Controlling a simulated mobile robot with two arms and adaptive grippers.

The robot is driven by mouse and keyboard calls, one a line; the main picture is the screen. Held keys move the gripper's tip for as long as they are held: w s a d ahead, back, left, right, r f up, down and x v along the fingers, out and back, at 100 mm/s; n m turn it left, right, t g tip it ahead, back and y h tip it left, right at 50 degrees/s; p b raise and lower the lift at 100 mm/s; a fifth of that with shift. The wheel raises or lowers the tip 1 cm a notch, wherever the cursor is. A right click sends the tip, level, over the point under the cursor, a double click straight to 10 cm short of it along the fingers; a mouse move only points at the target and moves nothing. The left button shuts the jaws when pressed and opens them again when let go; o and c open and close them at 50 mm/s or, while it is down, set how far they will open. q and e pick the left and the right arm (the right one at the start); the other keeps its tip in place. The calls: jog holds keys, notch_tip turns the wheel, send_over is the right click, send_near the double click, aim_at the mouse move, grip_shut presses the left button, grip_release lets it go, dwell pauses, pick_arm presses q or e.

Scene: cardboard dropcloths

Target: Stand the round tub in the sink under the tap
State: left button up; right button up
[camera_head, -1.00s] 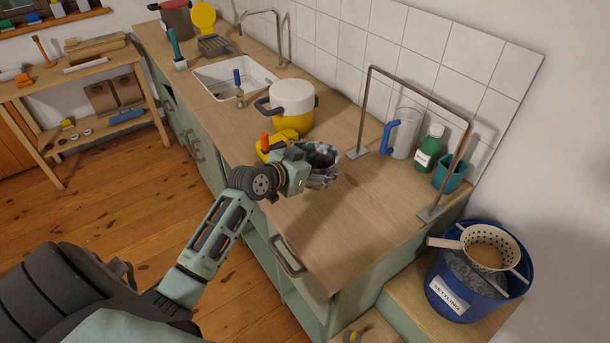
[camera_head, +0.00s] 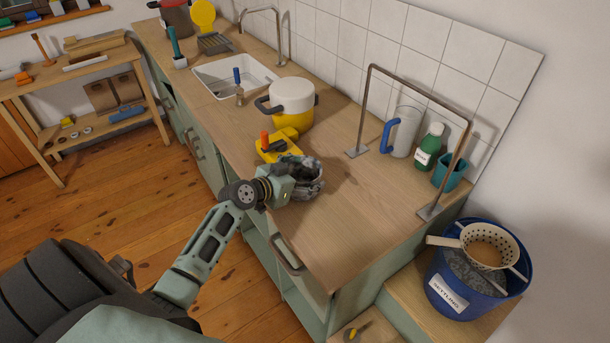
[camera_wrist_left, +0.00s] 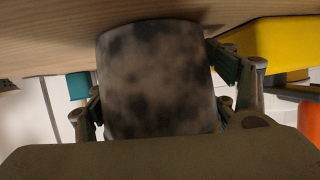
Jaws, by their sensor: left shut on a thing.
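My left gripper (camera_head: 292,186) is shut on a round tub (camera_head: 313,186), grey with dark mottling, over the near part of the wooden counter. The tub also fills the middle of the left wrist view (camera_wrist_left: 158,80) between the fingers (camera_wrist_left: 165,105). I cannot tell whether it touches the counter. The white sink (camera_head: 212,78) is set into the counter further back. A tall bent metal tap (camera_head: 283,45) stands at its wall side. My right gripper is not in view.
A white-and-yellow pot (camera_head: 292,103) stands between my gripper and the sink. A yellow tool with an orange knob (camera_head: 278,147) lies beside the gripper. A metal frame (camera_head: 362,115), a jug (camera_head: 405,132) and a green bottle (camera_head: 430,146) stand right. The counter's near end is clear.

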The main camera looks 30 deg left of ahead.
pick_arm(q)
jog(key=o, duration=1.1)
jog(key=shift+f, duration=0.1)
jog(key=shift+c, duration=0.2)
jog(key=o, duration=0.4)
jog(key=shift+o, duration=0.2)
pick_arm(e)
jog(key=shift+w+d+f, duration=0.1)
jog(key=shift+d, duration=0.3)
pick_arm(q)
jog(key=shift+r+p, duration=0.25)
jog(key=shift+p, duration=0.05)
jog(key=b+v, duration=0.2)
jog(key=v, duration=0.9)
jog(key=shift+f, duration=0.2)
jog(key=shift+s+a+r, duration=0.1)
jog(key=shift+s+r, duration=0.2)
jog(key=shift+s, duration=0.15)
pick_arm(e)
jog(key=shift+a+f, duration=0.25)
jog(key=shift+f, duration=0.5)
pick_arm(q)
jog(key=shift+f, duration=0.1)
